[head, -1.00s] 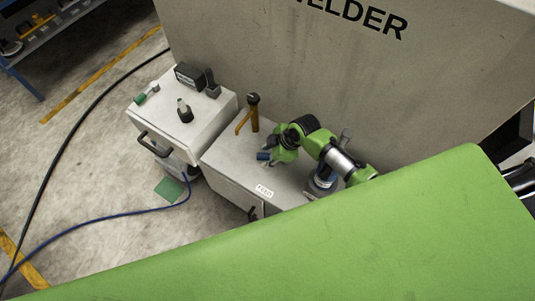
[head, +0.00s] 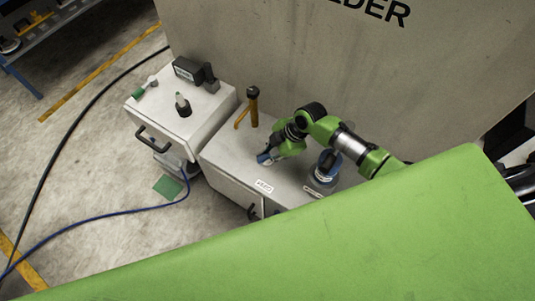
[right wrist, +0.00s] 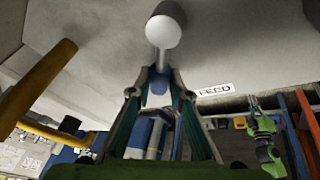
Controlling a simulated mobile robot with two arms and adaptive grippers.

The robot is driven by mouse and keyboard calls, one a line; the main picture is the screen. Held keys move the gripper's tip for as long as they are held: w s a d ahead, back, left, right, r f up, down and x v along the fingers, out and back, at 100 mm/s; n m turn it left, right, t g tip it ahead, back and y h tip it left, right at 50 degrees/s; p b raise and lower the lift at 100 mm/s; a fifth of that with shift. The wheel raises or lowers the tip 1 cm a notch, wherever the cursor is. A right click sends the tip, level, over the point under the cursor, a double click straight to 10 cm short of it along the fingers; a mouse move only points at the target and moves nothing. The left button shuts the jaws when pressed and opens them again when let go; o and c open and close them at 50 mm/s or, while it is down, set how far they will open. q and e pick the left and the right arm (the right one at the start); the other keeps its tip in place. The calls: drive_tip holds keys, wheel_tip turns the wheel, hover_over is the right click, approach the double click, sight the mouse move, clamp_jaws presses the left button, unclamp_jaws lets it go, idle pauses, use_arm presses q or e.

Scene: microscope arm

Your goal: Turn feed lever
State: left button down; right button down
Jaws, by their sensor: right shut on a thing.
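My right gripper (head: 265,158) reaches down over the cabinet top (head: 228,152) behind the FEED label (head: 264,186). In the right wrist view its fingertips (right wrist: 159,78) are shut on the feed lever, whose pale round knob (right wrist: 164,31) and short grey stem show just past them. In the head view the gripper mostly hides this lever. My left gripper is not in the head view. A green arm with a dark gripper (right wrist: 263,117) shows small at the right of the right wrist view, and its jaws are too small to judge.
A yellow-brown post with a dark top (head: 253,106) stands left of my right gripper. A blue and grey round fixture (head: 326,167) stands to its right. The big grey welder wall (head: 300,55) rises behind. A white cabinet (head: 185,125) with small items stands at the left.

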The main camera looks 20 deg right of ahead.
drive_tip(key=n+b, duration=0.1)
drive_tip(key=s+n+g+b, duration=0.1)
drive_tip(key=n, duration=0.1)
drive_tip(key=s+n+b, duration=0.1)
drive_tip(key=shift+s+d+f+n+g+y+b, duration=0.25)
drive_tip(key=shift+d+n+g+y+b, duration=0.05)
drive_tip(key=shift+d+g+b, duration=0.1)
drive_tip(key=shift+s+d+r+n+g+b, duration=0.15)
drive_tip(key=shift+s+n+g+b, duration=0.15)
drive_tip(key=shift+n+b, duration=0.25)
drive_tip(key=shift+s+d+n+g+b, duration=0.15)
drive_tip(key=shift+s+n+g+b, duration=0.2)
drive_tip(key=shift+n, duration=0.35)
drive_tip(key=shift+s+d+r+n+g+b, duration=0.15)
drive_tip(key=shift+s+n+g+b, duration=0.1)
drive_tip(key=shift+n+b, duration=0.35)
drive_tip(key=shift+f, duration=0.1)
drive_tip(key=c, duration=1.9)
unclamp_jaws()
wheel_tip(320, 180, up, 10)
drive_tip(key=shift+r, duration=0.1)
